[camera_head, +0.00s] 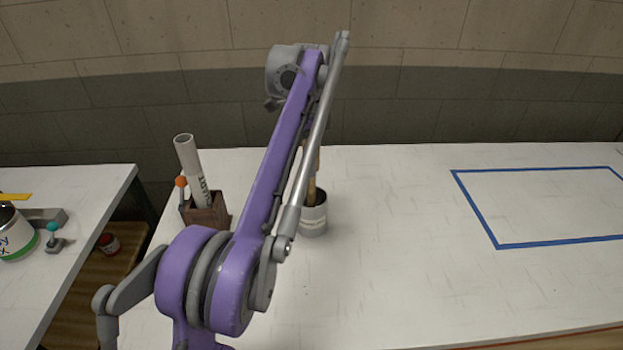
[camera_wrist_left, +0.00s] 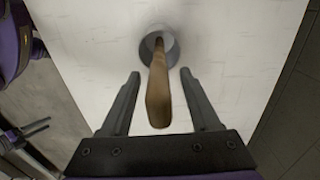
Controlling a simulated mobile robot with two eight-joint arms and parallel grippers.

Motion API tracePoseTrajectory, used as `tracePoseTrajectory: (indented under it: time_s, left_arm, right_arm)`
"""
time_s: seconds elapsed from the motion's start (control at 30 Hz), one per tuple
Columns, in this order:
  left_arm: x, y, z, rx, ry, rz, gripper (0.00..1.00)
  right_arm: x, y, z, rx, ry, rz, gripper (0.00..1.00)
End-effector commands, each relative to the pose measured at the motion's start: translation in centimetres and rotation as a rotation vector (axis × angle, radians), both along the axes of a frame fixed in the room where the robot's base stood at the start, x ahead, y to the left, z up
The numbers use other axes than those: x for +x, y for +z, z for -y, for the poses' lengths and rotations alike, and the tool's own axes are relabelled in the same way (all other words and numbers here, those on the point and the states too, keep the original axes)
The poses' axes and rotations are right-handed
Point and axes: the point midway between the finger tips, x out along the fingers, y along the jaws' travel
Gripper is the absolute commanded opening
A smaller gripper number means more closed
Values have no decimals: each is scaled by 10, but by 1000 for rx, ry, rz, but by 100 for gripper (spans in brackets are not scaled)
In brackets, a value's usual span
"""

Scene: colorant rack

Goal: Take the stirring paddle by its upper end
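The stirring paddle (camera_wrist_left: 158,95) is a brown wooden stick standing in a grey-white cup (camera_head: 314,218). In the head view only a short part of the paddle (camera_head: 312,190) shows, beside my purple arm. In the left wrist view the cup (camera_wrist_left: 170,48) is below, and the paddle's upper end is close to the camera. My left gripper (camera_wrist_left: 158,73) is open, with one finger on each side of the paddle and a visible gap on both sides. In the head view this gripper is hidden behind my arm. My right gripper is in neither view.
A brown holder (camera_head: 207,212) with a white tube (camera_head: 192,165) and an orange-topped tool (camera_head: 181,183) stands left of the cup. A blue outlined rectangle (camera_head: 497,246) marks the empty right side of the white table (camera_head: 400,290). A paint can (camera_head: 14,236) stands on the left table.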

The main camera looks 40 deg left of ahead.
Motion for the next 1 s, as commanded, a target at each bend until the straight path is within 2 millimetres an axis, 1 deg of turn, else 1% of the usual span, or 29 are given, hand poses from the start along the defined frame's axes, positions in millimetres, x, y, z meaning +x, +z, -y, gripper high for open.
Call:
tracePoseTrajectory:
  time_s: [0.03, 0.33, 0.37, 1.0]
  left_arm:
    - [0, 0, 0, 0, 0, 0, 55]
    - [0, 0, 0, 0, 0, 0, 1]
    - [0, 0, 0, 0, 0, 0, 0]
    - [0, 0, 0, 0, 0, 0, 0]
  right_arm:
    - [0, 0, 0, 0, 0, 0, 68]
    - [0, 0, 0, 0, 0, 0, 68]
    - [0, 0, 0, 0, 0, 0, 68]
    - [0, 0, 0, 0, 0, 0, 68]
